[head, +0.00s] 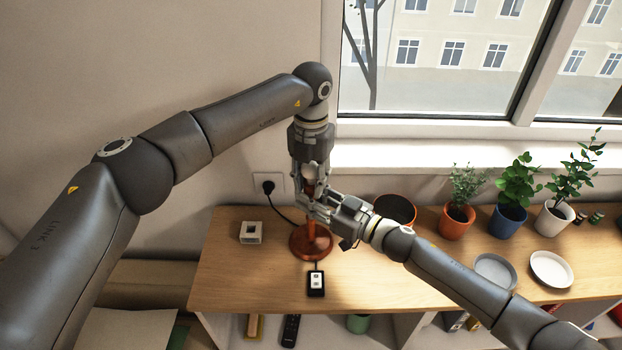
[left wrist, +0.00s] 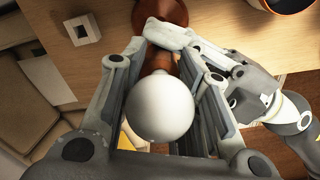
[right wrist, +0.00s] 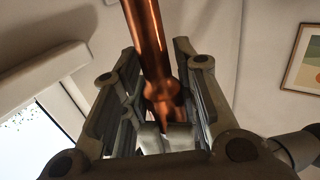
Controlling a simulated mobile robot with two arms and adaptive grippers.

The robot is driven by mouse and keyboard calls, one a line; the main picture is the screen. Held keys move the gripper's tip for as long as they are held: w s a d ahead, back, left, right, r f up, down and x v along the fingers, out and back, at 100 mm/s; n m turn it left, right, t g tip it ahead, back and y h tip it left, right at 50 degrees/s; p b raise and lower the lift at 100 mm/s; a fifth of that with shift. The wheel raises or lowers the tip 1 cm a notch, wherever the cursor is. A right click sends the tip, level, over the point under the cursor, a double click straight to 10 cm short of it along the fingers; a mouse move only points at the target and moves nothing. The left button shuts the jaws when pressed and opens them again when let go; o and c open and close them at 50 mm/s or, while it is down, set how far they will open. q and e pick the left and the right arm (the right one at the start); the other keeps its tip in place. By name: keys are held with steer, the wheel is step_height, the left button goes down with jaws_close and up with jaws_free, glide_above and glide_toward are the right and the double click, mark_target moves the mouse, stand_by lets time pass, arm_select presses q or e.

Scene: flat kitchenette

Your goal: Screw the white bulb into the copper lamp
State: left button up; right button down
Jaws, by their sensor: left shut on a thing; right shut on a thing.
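The copper lamp (head: 311,243) stands upright on the wooden counter, its round base flat on the top. The white bulb (left wrist: 160,108) is between the fingers of my left gripper (head: 309,178), which points down from above the lamp. In the left wrist view the bulb hides the socket, so I cannot tell whether its thread is engaged. My right gripper (head: 312,203) comes in from the right, shut on the copper lamp's upper part just below the bulb. In the right wrist view the copper stem (right wrist: 147,40) runs between its fingers.
A white square holder (head: 251,232) stands left of the lamp. A black switch box (head: 316,283) lies in front, near the counter edge. A dark bowl with an orange rim (head: 395,209), potted plants (head: 456,222) and plates (head: 552,268) stand to the right. A plug (head: 268,186) is in the wall.

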arm_select(q)
steer(key=o, duration=1.2)
step_height(320, 180, up, 12)
arm_select(e)
steer(key=c, duration=1)
jaws_free()
steer(key=shift+c, duration=0.2)
steer(key=shift+d, duration=0.1)
steer(key=v, duration=1.2)
